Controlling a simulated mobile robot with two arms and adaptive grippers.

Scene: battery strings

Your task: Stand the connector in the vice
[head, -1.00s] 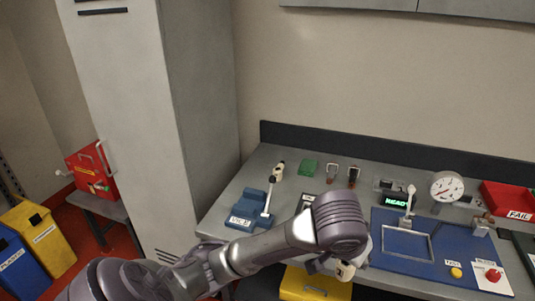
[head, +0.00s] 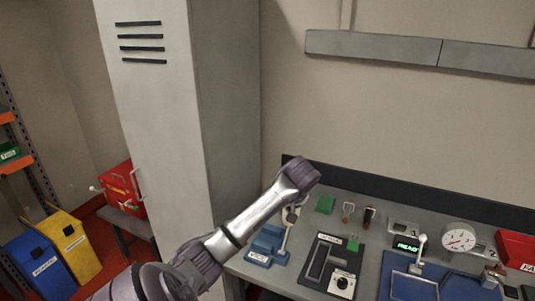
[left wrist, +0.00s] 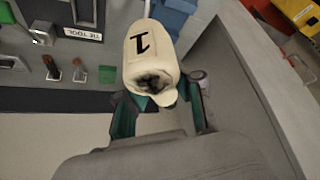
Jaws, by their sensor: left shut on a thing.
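The cream connector (left wrist: 150,58), marked with a black "1", is held between the fingers of my left gripper (left wrist: 158,100). Its dark, hollow end faces the left wrist camera. The blue vice (head: 264,246) sits on the left of the bench, with its white lever upright. A blue part of it (left wrist: 174,14) shows beyond the connector at the top of the left wrist view. In the head view my left arm reaches over the bench behind the vice and hides most of the gripper and connector. My right gripper is not in view.
A black tool board (head: 313,277) lies right of the vice. Further right are a blue fixture mat (head: 395,265), a gauge (head: 458,237) and a red bin (head: 516,247). A tall grey cabinet (head: 228,110) borders the left.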

